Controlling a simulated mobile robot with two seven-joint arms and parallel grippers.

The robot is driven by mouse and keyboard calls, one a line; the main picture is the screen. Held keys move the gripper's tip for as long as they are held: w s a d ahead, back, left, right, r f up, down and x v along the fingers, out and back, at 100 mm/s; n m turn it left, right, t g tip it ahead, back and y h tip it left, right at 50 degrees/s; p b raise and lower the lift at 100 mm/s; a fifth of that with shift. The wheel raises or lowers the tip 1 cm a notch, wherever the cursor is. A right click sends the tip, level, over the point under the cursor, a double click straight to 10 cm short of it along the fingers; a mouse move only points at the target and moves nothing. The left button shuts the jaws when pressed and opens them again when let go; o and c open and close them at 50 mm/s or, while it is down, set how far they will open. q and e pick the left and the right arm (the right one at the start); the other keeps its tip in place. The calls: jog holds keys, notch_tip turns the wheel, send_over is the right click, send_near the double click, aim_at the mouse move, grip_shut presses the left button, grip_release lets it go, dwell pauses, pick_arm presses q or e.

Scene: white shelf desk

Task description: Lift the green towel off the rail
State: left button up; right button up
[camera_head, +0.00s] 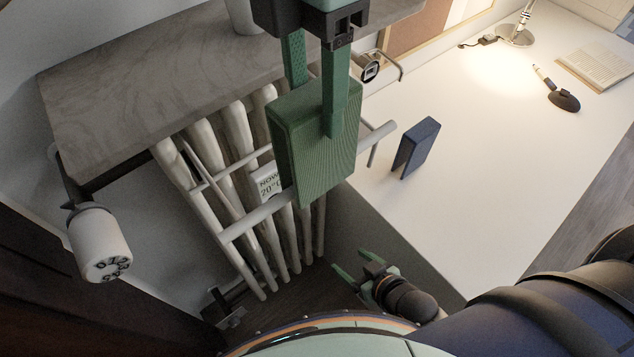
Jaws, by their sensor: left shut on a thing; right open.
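The green towel (322,160) is folded and hangs upright in front of the radiator. My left gripper (316,112) comes down from the top and is shut on the towel's upper part. One finger lies over the towel's near face and the other goes behind it. The pale rail (376,137) shows on both sides of the towel, and its middle is hidden behind the cloth. I cannot tell whether the towel still touches the rail. My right gripper (358,272) is open and empty, low down below the desk's edge.
A ribbed white radiator (235,165) stands under a grey stone shelf (130,90), with a valve knob (98,245) at left. A dark blue folded object (416,148) stands on the white desk (470,190).

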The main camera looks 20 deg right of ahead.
pick_arm(q)
jog(key=shift+r+p, duration=1.35)
jog(key=shift+r, duration=0.55)
jog(key=s+d, duration=0.4)
jog(key=s, duration=0.8)
jog(key=shift+d+r+b, duration=0.25)
jog(key=shift+b, duration=0.2)
